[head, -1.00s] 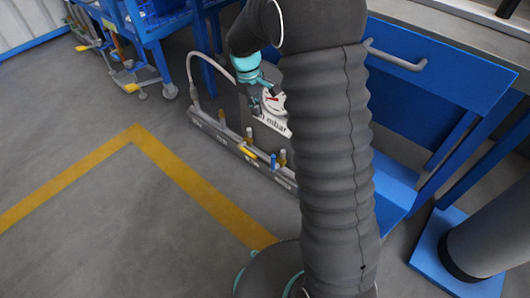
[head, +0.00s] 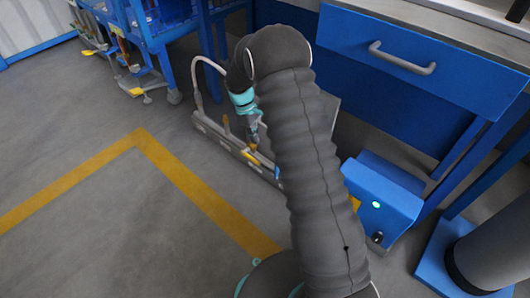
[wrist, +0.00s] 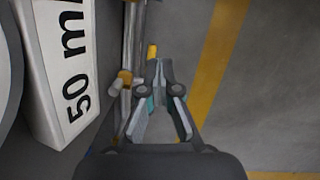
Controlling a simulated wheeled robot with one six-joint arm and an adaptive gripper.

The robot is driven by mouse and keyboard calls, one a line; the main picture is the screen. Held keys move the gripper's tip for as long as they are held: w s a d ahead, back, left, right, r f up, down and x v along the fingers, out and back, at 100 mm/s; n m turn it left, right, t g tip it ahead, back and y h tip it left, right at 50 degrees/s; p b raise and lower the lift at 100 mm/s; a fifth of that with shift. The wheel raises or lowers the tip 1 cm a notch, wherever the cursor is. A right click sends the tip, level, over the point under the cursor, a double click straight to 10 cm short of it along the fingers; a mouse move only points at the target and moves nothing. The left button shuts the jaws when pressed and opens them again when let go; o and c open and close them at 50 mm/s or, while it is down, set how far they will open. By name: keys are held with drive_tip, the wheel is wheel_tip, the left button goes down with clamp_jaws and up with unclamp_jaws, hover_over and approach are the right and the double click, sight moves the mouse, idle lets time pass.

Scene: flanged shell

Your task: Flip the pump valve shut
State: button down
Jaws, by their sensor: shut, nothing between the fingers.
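A grey manifold (head: 209,128) with brass fittings runs low along the floor unit in the head view. A small yellow lever (head: 250,157) shows on it, just below my gripper (head: 254,140). In the wrist view, my gripper (wrist: 160,66) is shut and empty, its fingertips close together. The yellow lever tip (wrist: 152,50) shows just beyond the fingertips, slightly left. Whether they touch is unclear. A brass fitting (wrist: 125,79) on the pipe stands left of the fingers. My arm hides the manifold's right end, and the lever is mostly covered, so its position is hard to tell.
A white panel marked "50 m" (wrist: 68,70) stands close on the left in the wrist view. A grey hose (head: 196,80) rises at the manifold's left end. Open floor (head: 80,165) lies left.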

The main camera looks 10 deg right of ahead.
drive_tip(key=s+d+f+b, duration=0.1)
drive_tip(key=s+d+f, duration=0.3)
drive_tip(key=f, duration=0.5)
drive_tip(key=shift+s+d+f, duration=0.15)
drive_tip(key=shift+s+d, duration=0.05)
drive_tip(key=shift+d, duration=0.15)
